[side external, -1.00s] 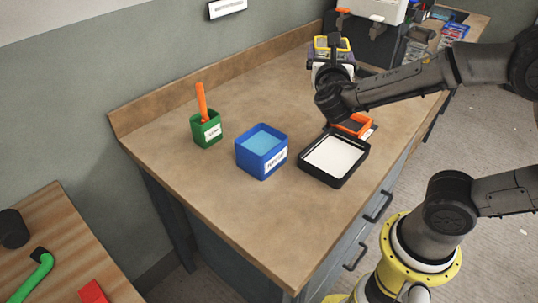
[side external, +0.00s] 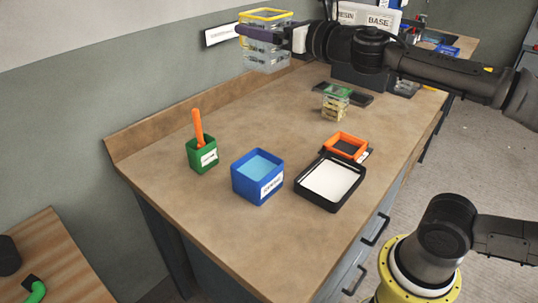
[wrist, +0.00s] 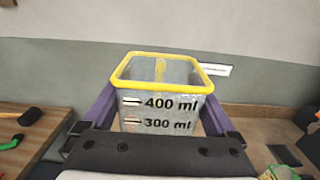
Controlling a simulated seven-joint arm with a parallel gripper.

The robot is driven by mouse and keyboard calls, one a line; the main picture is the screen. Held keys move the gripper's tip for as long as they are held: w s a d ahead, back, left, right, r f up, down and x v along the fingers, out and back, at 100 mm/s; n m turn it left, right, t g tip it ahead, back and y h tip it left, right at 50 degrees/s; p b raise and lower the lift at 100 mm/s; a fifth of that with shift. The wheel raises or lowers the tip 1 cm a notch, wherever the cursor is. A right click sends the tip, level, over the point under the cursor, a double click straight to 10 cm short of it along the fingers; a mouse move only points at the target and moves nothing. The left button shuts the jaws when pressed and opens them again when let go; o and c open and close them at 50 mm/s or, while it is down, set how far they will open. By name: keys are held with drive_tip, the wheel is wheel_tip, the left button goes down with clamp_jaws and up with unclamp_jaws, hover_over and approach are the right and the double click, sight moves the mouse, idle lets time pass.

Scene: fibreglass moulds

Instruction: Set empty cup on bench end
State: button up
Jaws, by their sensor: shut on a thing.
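The cup (side external: 268,42) is a clear measuring cup with a yellow rim. In the wrist view the cup (wrist: 160,100) shows 400 ml and 300 ml marks and a yellowish streak inside; I see no liquid level. My gripper (side external: 262,36) is shut on it, with a purple finger on each side; both fingers show in the wrist view (wrist: 157,108). The cup is upright, held above the bench's back-left edge near the wall. The brown bench (side external: 230,225) lies below, its near end bare.
On the bench stand a green pot (side external: 202,155) with an orange handle, a blue tub (side external: 258,178), a black tray (side external: 330,183) with white contents, an orange frame (side external: 346,146) and a small green-topped stack (side external: 336,103). A raised back edge (side external: 165,125) runs along the wall.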

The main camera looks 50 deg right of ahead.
drive_tip(key=shift+d+r+h, duration=0.1)
drive_tip(key=shift+d+h, duration=0.15)
drive_tip(key=shift+h, duration=0.05)
drive_tip(key=s+d+f+m+g+h, duration=0.3)
drive_tip(key=d+f+m+h, duration=0.25)
drive_tip(key=d, duration=0.35)
drive_tip(key=s+d+f+m+g+h, duration=0.3)
drive_tip(key=d+f+m+h, duration=0.1)
drive_tip(key=d+h, duration=0.35)
drive_tip(key=s+d+f+m+g+h, duration=0.2)
drive_tip(key=s+d+f+m+g, duration=0.2)
drive_tip(key=s+d+g, duration=0.3)
drive_tip(key=s+d+f+m+g+h, duration=0.2)
drive_tip(key=s+d+f+m+g, duration=0.3)
drive_tip(key=s, duration=0.4)
drive_tip(key=shift+n, duration=0.25)
drive_tip(key=shift+w+d+f, duration=1.2)
drive_tip(key=shift+d+f, duration=0.9)
drive_tip(key=shift+f, duration=0.1)
drive_tip(key=shift+w+d+f, duration=1.2)
drive_tip(key=shift+d+f, duration=0.9)
drive_tip(key=shift+f, duration=0.1)
drive_tip(key=shift+w+d+f, duration=1.2)
drive_tip(key=shift+d+f, duration=0.9)
drive_tip(key=shift+f, duration=0.1)
drive_tip(key=shift+f, duration=0.1)
drive_tip(key=o, duration=1.3)
drive_tip(key=shift+c, duration=0.2)
